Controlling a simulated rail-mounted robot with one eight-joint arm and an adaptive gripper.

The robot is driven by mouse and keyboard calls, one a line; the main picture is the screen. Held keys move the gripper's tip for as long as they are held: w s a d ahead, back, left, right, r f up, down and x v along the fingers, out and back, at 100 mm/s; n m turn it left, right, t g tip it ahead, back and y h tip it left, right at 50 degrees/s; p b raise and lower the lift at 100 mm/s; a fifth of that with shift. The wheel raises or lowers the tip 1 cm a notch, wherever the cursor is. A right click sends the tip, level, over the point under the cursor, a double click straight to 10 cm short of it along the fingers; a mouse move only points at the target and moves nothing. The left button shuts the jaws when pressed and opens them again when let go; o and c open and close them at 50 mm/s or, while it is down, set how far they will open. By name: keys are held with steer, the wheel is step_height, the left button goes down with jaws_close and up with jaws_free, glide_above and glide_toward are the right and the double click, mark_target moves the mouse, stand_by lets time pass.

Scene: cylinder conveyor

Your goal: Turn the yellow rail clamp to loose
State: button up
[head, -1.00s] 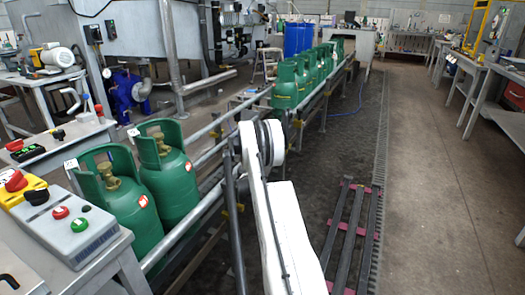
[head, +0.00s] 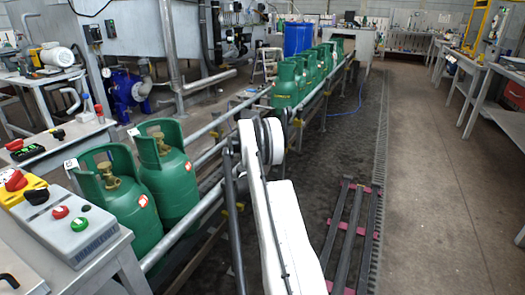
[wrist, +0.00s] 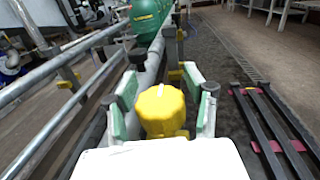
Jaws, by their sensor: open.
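The yellow rail clamp (wrist: 160,108) shows in the wrist view as a round, ridged yellow knob with a white mark on its top. It sits at the conveyor rail, straight ahead of my gripper (wrist: 163,98). The two fingers, with pale green inner pads, stand apart on the left and right of the knob. The gripper is open, and I cannot tell whether either pad touches the knob. The lower part of the clamp is partly hidden by my gripper body. In the head view my white arm hides the gripper and this clamp.
Green gas cylinders (head: 174,178) stand on the conveyor, with several more (head: 285,84) farther along. Metal guard rails (wrist: 75,52) run along the left. A dark rack with pink pieces (head: 349,232) lies on the floor at right. The aisle (head: 430,190) beyond is clear.

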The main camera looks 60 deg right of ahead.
step_height(320, 180, up, 10)
steer(key=shift+f, duration=0.2)
steer(key=shift+o, duration=0.3)
